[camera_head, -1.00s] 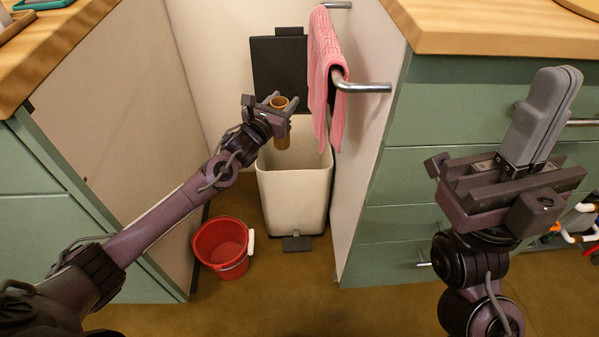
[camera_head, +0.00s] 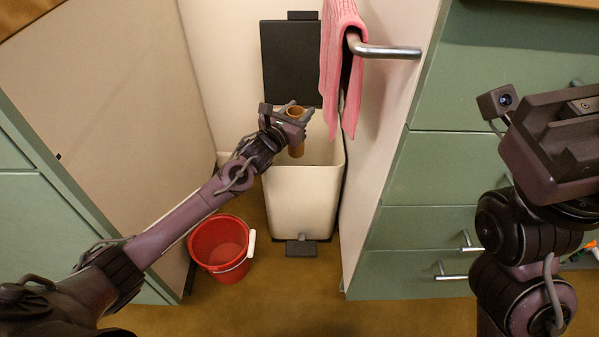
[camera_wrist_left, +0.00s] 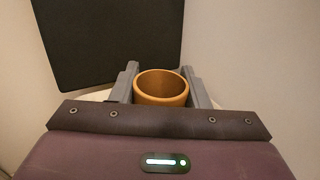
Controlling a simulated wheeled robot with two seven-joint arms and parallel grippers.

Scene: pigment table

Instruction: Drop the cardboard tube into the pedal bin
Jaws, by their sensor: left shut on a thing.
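The brown cardboard tube (camera_head: 296,149) is upright in my left gripper (camera_head: 294,114), which is shut on it. In the left wrist view the tube (camera_wrist_left: 161,88) sits between the two grey fingers (camera_wrist_left: 161,86), its open end facing the camera. The cream pedal bin (camera_head: 301,200) stands in the gap between the cabinets with its dark lid (camera_head: 291,62) raised against the wall. In the head view the tube appears over the bin's open mouth. My right arm is at the right; its fingertips are out of the picture.
A red bucket (camera_head: 221,249) with a white handle grip stands on the floor left of the bin. A pink towel (camera_head: 342,65) hangs from a metal rail (camera_head: 385,51) right of the bin. Green drawers (camera_head: 400,180) flank the gap on the right.

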